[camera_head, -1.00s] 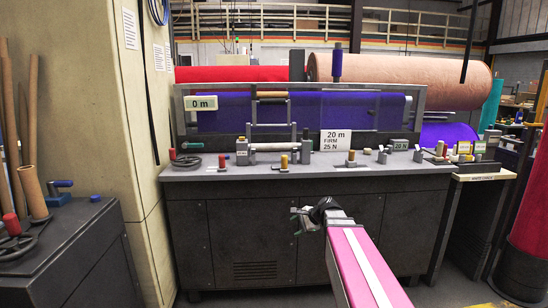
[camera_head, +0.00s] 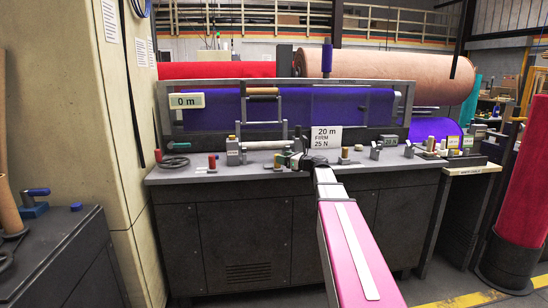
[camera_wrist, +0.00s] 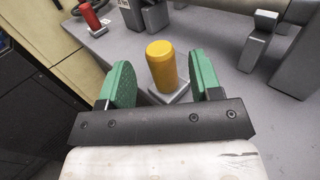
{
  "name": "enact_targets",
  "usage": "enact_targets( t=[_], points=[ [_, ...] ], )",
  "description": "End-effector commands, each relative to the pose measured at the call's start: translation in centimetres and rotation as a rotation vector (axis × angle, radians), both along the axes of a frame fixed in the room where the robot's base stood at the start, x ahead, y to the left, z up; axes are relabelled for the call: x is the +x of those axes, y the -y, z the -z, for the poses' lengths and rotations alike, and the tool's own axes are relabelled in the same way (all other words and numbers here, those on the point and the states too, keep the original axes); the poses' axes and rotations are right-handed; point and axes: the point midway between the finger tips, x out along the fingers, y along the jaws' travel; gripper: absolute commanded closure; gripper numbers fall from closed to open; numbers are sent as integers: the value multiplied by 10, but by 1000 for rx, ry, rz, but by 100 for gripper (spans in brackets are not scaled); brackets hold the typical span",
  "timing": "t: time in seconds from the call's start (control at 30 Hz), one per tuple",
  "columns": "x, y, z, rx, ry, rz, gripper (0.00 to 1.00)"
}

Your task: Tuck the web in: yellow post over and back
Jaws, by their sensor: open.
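The yellow post (camera_wrist: 162,66) stands upright on a small pale base on the bench in the wrist view. My gripper (camera_wrist: 160,85) is open, with one green pad on each side of the post; I cannot tell whether either touches it. The purple felt web (camera_head: 350,108) hangs behind the clear guard of the machine. A sign (camera_head: 325,138) reads 20 m, FIRM, 25 N, and a display (camera_head: 187,100) reads 0 m.
A red post (camera_head: 212,160) and a grey block (camera_head: 233,151) stand left of my gripper. A second yellow post (camera_head: 345,153) and several small fixtures stand to the right. A pale roller (camera_head: 262,145) lies close behind. Bare bench top (camera_head: 190,173) shows at left.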

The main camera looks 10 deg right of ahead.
Motion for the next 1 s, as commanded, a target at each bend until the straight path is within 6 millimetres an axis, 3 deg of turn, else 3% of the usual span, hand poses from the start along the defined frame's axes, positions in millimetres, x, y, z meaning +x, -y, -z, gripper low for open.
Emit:
enact_targets(
  t=[0.1, 0.3, 0.77, 0.93, 1.0],
  points=[
    [18, -16, 0, -1, 0, -1, 42],
    [35, -33, 0, -1, 0, -1, 42],
    [40, -41, 0, -2, 1, 0, 42],
    [40, -41, 0, -2, 1, 0, 97],
    [40, -41, 0, -2, 1, 0, 100]
  ],
)
